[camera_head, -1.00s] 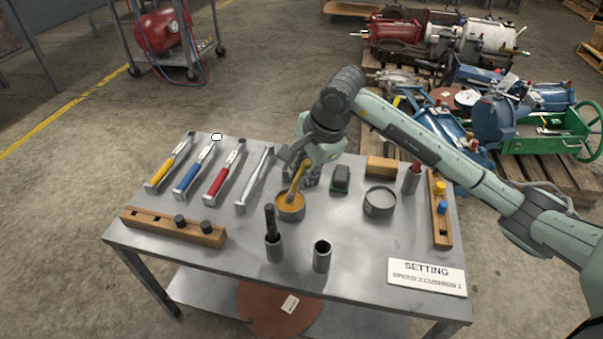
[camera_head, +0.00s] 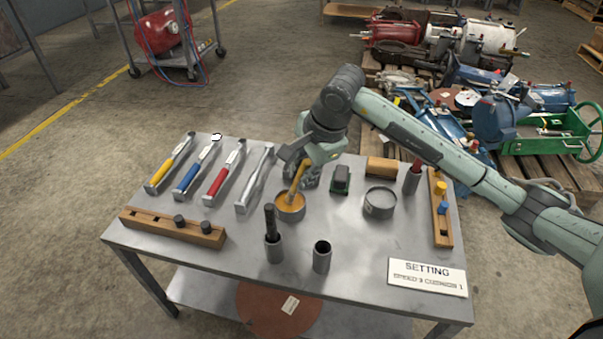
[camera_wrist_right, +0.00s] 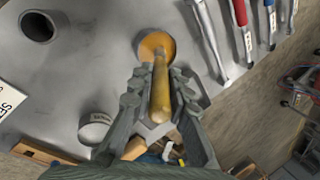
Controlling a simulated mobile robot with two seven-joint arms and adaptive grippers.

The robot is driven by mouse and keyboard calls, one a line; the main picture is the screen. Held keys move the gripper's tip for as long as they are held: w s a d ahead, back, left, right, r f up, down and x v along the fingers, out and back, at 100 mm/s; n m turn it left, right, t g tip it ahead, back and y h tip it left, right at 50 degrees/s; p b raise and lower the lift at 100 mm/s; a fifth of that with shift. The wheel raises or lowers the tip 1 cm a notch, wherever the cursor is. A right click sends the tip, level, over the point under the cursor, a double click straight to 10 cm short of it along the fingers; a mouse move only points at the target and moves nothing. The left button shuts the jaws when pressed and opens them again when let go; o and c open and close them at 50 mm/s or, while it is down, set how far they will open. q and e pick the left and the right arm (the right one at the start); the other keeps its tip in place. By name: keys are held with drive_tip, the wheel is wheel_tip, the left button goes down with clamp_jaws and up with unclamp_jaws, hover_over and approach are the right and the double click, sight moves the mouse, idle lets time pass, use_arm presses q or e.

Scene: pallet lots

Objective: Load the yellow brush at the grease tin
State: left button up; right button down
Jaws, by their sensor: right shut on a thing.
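The yellow brush (camera_head: 296,180) is tilted, its lower end inside the round grease tin (camera_head: 290,207), which holds orange-yellow grease. My right gripper (camera_head: 304,170) is shut on the brush's handle above the tin. In the right wrist view the brush (camera_wrist_right: 159,95) lies between the fingers of the right gripper (camera_wrist_right: 160,88), and its far end reaches into the grease tin (camera_wrist_right: 156,45). The brush's tip is hidden in the tin. My left gripper is not in view.
A dark-handled tool stands in a grey cup (camera_head: 273,250) beside an empty cup (camera_head: 322,256). A grey tin (camera_head: 380,202), a green block (camera_head: 341,180) and a wooden rack (camera_head: 173,228) share the table. Several coloured-handled tools (camera_head: 217,180) lie at left. A sign (camera_head: 428,277) is at the front right.

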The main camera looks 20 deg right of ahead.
drive_tip(key=shift+r+p, duration=1.9)
drive_tip(key=shift+r, duration=1.6)
drive_tip(key=shift+s, duration=0.1)
